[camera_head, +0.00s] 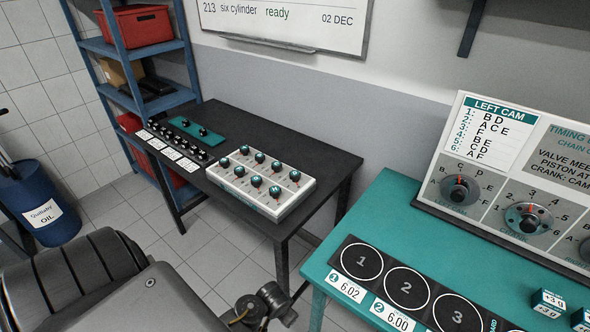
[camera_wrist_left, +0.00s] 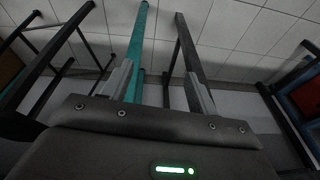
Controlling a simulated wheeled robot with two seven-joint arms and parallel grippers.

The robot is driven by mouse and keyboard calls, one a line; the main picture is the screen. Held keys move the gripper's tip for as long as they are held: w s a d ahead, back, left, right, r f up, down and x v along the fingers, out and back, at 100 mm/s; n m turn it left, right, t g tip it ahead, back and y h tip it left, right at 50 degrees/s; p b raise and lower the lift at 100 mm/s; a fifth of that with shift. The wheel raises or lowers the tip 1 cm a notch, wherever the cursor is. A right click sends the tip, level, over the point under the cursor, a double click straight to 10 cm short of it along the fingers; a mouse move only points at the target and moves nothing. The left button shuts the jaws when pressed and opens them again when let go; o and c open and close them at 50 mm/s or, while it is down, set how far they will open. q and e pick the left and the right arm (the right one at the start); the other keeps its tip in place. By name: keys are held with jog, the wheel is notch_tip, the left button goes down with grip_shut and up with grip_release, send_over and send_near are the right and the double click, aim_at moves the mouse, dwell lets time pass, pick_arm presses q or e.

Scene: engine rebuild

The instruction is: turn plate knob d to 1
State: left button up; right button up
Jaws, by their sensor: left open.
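A white plate (camera_head: 262,182) with several dark knobs with teal tops stands on the dark table. The lettering on it is too small to read, so I cannot tell which knob is d or where it points. My left gripper (camera_wrist_left: 158,82) shows in the left wrist view with its two fingers apart and nothing between them. Table legs and tiled floor show beyond its fingers, and no knob shows there. My right gripper is not in view.
The black table (camera_head: 322,150) also carries a teal strip (camera_head: 197,132) and small parts beside white cards. A teal table (camera_head: 385,200) at right holds a numbered black mat (camera_head: 384,268) and a dial panel (camera_head: 490,210). A blue oil drum (camera_head: 38,203) stands at left.

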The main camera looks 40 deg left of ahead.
pick_arm(q)
jog(key=w+a+r+t+y+p, duration=0.1)
jog(key=w+a+r+p, duration=0.15)
jog(key=r, duration=0.95)
jog(key=w+a+r+y+p, duration=0.15)
jog(key=r+p, duration=0.25)
jog(key=r, duration=0.9)
jog(key=n+h, duration=0.1)
jog(key=n, duration=0.5)
send_near(295, 173)
jog(key=x, duration=0.7)
jog(key=shift+x, duration=0.75)
jog(key=shift+a+f, duration=0.1)
jog(key=shift+c, duration=0.2)
